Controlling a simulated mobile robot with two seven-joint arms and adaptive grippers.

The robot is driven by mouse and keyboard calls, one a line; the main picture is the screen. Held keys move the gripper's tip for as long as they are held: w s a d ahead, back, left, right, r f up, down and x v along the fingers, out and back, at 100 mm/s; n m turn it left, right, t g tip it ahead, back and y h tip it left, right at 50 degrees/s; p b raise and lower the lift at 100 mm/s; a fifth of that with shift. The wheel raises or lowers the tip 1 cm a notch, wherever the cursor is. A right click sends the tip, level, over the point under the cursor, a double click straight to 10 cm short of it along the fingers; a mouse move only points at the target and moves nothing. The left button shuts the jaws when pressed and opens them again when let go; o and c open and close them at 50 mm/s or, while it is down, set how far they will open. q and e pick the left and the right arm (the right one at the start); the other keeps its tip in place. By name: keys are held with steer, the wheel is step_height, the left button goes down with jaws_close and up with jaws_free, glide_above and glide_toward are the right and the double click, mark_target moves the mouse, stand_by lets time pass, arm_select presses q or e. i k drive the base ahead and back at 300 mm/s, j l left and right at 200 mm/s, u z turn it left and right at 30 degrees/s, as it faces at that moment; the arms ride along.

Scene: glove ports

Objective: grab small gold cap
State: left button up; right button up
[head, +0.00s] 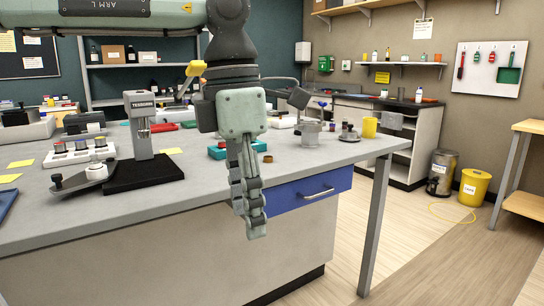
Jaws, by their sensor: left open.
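A small gold-brown round cap (267,158) stands on the grey worktop (320,157), near its front edge and just right of a teal tray (218,152). My left gripper (248,222) hangs down from the upper middle with its fingers pointing at the floor. It is open with nothing seen between its fingers. In the picture it is left of the cap, and its fingertips show lower than the cap, over the blue drawer front. The gripper covers part of the tray. My right gripper is not in view.
A black-based press (143,172) stands on the worktop at left, beside a white rack (80,152) of vials. A small metal device (310,133), dark-topped pieces and a yellow cup (369,127) stand at right. The front right worktop is clear.

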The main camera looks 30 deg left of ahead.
mark_target(267, 159)
steer(key=i+j, duration=1.4)
steer(key=i, duration=0.05)
